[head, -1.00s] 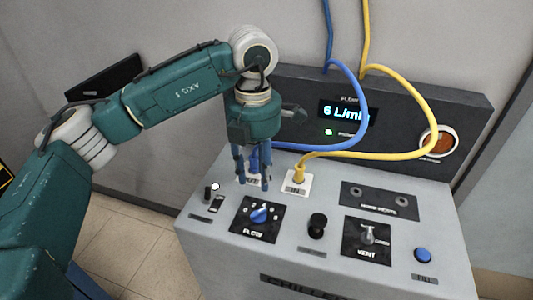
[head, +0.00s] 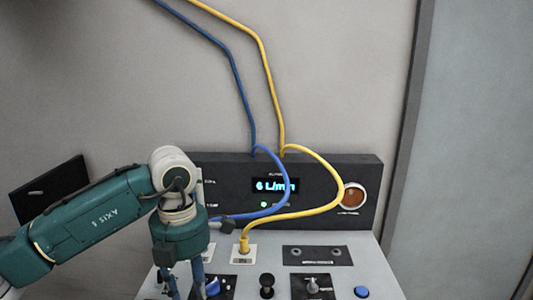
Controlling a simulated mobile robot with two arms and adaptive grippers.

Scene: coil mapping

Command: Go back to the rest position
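My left arm comes in from the left in the head view, with its wrist over the left part of the grey chiller console (head: 385,270). My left gripper (head: 187,290) points down in front of the console top. Its blue fingers run off the bottom edge, so I cannot see whether they are open or shut. The blue flow knob (head: 213,287) is partly covered by the fingers. My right gripper is not in view.
A blue hose (head: 240,85) and a yellow hose (head: 268,70) loop down to the console. The display (head: 275,186) reads 6 L/min, with a green light below and an orange round indicator (head: 351,196) at right. A black vent switch plate (head: 312,288) and blue button (head: 361,292) stand right.

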